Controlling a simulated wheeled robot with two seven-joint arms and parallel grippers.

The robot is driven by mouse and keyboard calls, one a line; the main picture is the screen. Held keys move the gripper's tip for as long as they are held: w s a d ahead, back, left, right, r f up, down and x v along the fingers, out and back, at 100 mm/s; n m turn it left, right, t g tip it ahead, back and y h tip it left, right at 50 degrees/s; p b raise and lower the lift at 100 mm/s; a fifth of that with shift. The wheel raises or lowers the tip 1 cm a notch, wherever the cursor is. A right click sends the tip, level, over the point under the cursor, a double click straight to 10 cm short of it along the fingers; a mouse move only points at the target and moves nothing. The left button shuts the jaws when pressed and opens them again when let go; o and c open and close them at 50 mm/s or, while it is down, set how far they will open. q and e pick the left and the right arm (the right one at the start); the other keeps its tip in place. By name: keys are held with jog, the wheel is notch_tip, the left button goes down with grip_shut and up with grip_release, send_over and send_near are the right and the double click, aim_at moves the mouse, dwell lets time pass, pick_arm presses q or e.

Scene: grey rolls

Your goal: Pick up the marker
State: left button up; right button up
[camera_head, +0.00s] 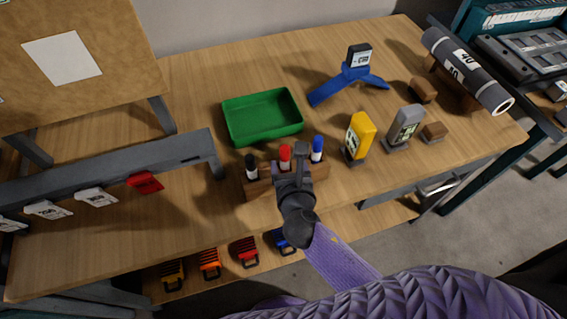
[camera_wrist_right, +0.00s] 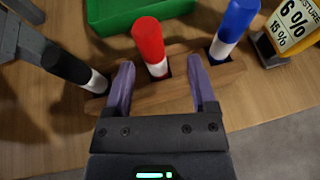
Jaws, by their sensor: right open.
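Three markers stand upright in a wooden holder (camera_head: 258,187) near the front edge of the bench: a black one (camera_head: 251,166), a red one (camera_head: 285,157) and a blue one (camera_head: 317,149). My right gripper (camera_head: 292,165) is over the holder at the red marker. In the right wrist view its open fingers (camera_wrist_right: 163,88) point towards the red marker (camera_wrist_right: 151,46), which stands just beyond and between the fingertips. The black marker (camera_wrist_right: 72,66) is left of the fingers and the blue marker (camera_wrist_right: 233,28) right of them. My left gripper is not in view.
A green tray (camera_head: 262,135) lies behind the holder. A yellow meter (camera_head: 359,136) and a grey meter (camera_head: 404,126) stand to the right. A grey rail with tags (camera_head: 100,185) stands to the left. A blue stand (camera_head: 345,82) is farther back.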

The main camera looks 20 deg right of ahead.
aim_at(285, 164)
jog(key=x, duration=0.1)
jog(key=b+x, duration=0.1)
jog(key=x, duration=0.1)
jog(key=b+x, duration=0.1)
jog(key=shift+w+a+f, duration=0.25)
jog(key=shift+f, duration=0.3)
jog(key=shift+w, duration=0.2)
jog(key=shift+r, duration=0.1)
jog(key=shift+c, duration=0.2)
grip_shut()
